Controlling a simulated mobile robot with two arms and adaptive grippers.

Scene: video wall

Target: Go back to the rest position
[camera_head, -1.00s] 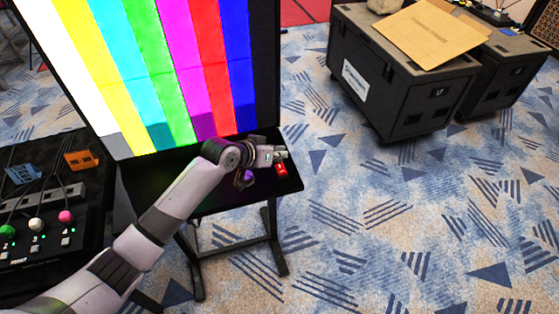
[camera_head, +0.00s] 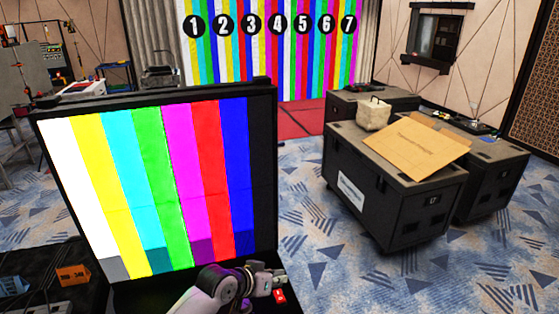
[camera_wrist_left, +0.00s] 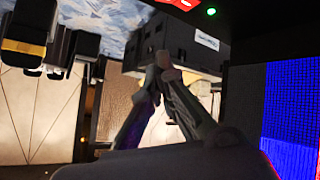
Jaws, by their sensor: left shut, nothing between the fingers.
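My left gripper (camera_head: 278,279) is at the bottom of the head view, in front of the lower right corner of a screen (camera_head: 160,185) showing colour bars. In the left wrist view its fingers (camera_wrist_left: 158,75) are together with nothing between them. A small red item (camera_head: 280,296) with white marking is just below the gripper on the dark shelf under the screen; whether they touch cannot be told. In the left wrist view a red light and a green light (camera_wrist_left: 211,11) show at the top. My right gripper is not in view.
An orange item (camera_head: 73,275) is at lower left. A numbered colour-bar wall (camera_head: 270,50) is at the back. Open carpet (camera_head: 315,240) lies right of the screen.

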